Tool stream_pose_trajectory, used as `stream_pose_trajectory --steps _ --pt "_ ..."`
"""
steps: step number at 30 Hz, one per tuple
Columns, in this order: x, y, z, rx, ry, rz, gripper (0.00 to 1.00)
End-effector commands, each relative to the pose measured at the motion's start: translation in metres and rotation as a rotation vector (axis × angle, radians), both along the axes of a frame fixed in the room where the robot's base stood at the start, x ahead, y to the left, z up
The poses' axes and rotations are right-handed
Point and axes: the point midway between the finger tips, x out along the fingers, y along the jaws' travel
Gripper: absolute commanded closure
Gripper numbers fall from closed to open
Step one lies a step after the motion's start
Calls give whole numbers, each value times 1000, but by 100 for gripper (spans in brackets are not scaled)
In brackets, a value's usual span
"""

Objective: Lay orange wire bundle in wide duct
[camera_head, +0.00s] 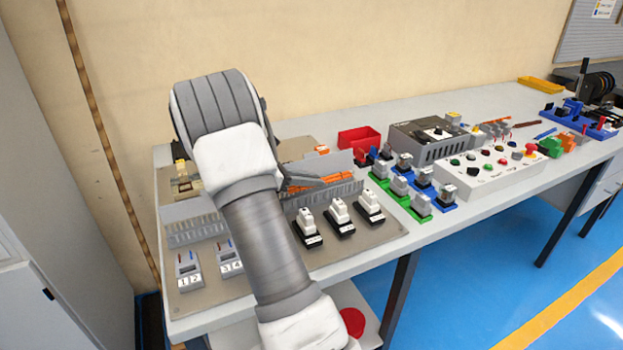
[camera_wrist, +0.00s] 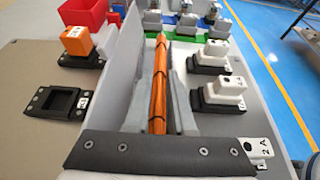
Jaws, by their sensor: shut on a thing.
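The orange wire bundle (camera_wrist: 159,84) is a long straight strand with dark ties, running lengthwise in the wrist view. My gripper (camera_wrist: 161,75) is shut on it, with one grey finger on each side. In the head view the bundle (camera_head: 330,179) shows beside the gripper, just behind the slotted wall of the grey wire duct (camera_head: 325,197). A tall grey duct wall (camera_wrist: 117,70) stands left of the bundle in the wrist view. The bundle lies between or just above the duct walls; I cannot tell whether it touches the floor. My arm hides the duct's middle in the head view.
White-and-black modules (camera_head: 340,215) stand in front of the duct. An orange block on a black base (camera_wrist: 82,45) and an empty black socket (camera_wrist: 62,100) lie behind it. A red bin (camera_head: 359,139) and a control box (camera_head: 485,172) stand to the right.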

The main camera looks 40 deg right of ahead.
Motion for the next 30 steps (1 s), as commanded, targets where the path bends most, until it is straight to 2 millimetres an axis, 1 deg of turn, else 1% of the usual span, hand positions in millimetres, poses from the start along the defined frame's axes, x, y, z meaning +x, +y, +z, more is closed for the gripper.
stream_pose_trajectory --steps 1,3,11,12,17,26,30 --pt "0 0 -4 -1 0 0 100" --pt "0 0 -5 -1 0 0 100" --pt "0 0 -5 -1 0 0 100" --pt "0 0 -5 -1 0 0 72" --pt "0 0 -5 -1 0 0 43" --pt "0 0 -5 0 0 0 42" --pt "4 10 0 0 -1 3 42"
